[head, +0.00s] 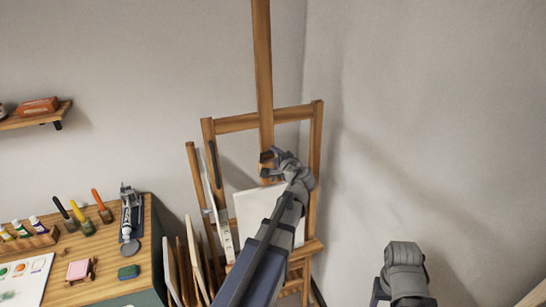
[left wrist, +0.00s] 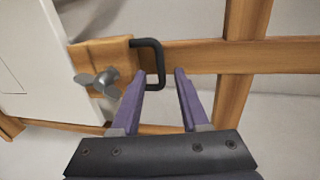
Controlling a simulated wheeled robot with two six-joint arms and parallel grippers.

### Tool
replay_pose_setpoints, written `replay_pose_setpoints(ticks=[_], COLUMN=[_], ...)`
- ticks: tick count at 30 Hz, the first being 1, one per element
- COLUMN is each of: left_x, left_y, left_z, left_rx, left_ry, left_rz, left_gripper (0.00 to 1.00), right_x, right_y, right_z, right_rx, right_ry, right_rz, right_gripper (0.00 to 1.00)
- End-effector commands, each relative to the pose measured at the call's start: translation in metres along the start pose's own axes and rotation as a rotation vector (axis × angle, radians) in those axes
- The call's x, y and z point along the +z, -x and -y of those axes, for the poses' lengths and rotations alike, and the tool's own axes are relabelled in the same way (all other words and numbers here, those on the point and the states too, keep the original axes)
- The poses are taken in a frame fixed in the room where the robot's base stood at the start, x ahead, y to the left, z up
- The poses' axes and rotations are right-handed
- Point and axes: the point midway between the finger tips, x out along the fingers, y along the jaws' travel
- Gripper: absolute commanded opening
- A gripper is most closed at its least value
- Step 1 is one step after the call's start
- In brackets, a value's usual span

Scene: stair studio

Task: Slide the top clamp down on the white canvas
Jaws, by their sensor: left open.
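The white canvas (head: 262,206) stands on the wooden easel (head: 263,60); its edge also shows in the left wrist view (left wrist: 30,62). The top clamp is a wooden block (left wrist: 92,58) with a metal wing nut (left wrist: 97,82) and a black loop handle (left wrist: 152,45). My left gripper (left wrist: 160,72) is open, its two purple fingers pointing at the handle. The handle's outer bar appears between the fingertips, and the fingers are not closed on it. In the head view, my left gripper (head: 270,163) is at the clamp and partly covers it and the canvas.
A wooden table (head: 105,265) with paint tubes, brushes and a palette stands at left. Several boards (head: 192,262) lean between it and the easel. A wall shelf (head: 35,118) is at far left. My right arm (head: 404,262) is low at right, before a bare wall.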

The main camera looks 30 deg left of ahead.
Motion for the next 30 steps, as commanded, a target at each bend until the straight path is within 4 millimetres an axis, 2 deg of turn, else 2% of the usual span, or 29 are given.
replay_pose_setpoints(ticks=[1, 6, 17, 28, 30], left_x=[-0.001, -0.001, 0.000, 0.000, 0.000], left_y=[-0.009, -0.022, -0.024, -0.024, -0.024], left_z=[-0.001, -0.001, 0.000, 0.000, 0.000], left_rx=[0.001, 0.001, 0.001, 0.001, 0.001], left_ry=[0.001, 0.001, 0.001, 0.001, 0.001], left_rz=[0.001, 0.000, 0.000, 0.000, 0.000], left_gripper=[0.45, 0.45, 0.44, 0.02, 0.00], right_x=[0.000, 0.000, 0.000, 0.000, 0.000], right_y=[-0.004, -0.006, -0.006, -0.006, -0.006], right_z=[0.000, 0.001, 0.001, 0.001, 0.001], right_rx=[0.000, 0.000, 0.000, 0.000, 0.000], right_ry=[0.000, -0.001, -0.001, -0.001, -0.001], right_rz=[0.000, 0.000, 0.000, 0.000, 0.000], right_gripper=[0.62, 0.62, 0.62, 0.62, 0.62])
